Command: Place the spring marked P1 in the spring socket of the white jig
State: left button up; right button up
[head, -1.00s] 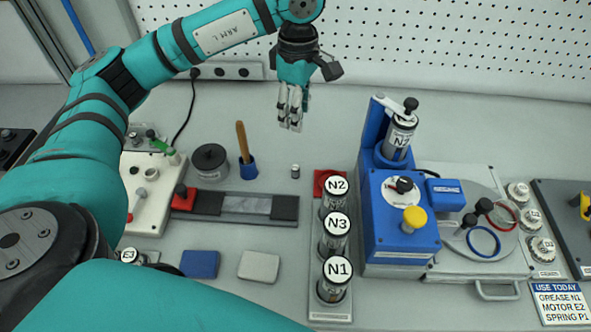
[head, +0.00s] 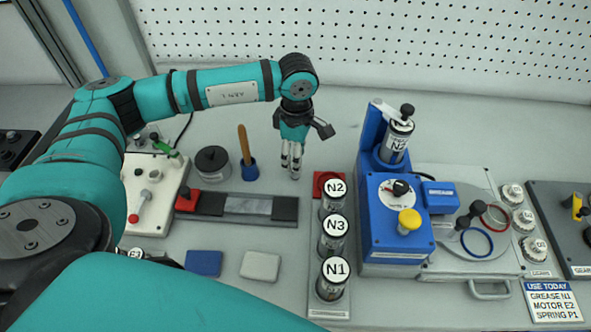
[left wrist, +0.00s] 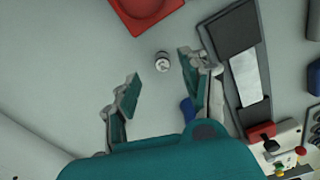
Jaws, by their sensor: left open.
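My left gripper (head: 291,170) points down over the grey table, open and empty. It also shows in the left wrist view (left wrist: 158,72), its two fingers apart. A small pale cylinder with a dark mark on top (left wrist: 162,61) stands on the table just ahead of the gap between the fingertips. It may be the spring, but its label is too small to read. In the head view the fingers hide it. The white jig (head: 166,196) is left of the gripper, with a green lever and a red knob; part of it is behind my arm. I cannot make out its spring socket.
A grey strip with a red end (head: 245,207) lies in front of the gripper. Canisters N2, N3, N1 (head: 333,240) and a blue machine (head: 395,225) are to the right. A sign (head: 552,302) lists SPRING P1.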

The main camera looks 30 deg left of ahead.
pick_arm(q)
jog(key=f+p, duration=0.1)
jog(key=f, duration=0.3)
jog(key=shift+s, duration=0.2)
grip_shut()
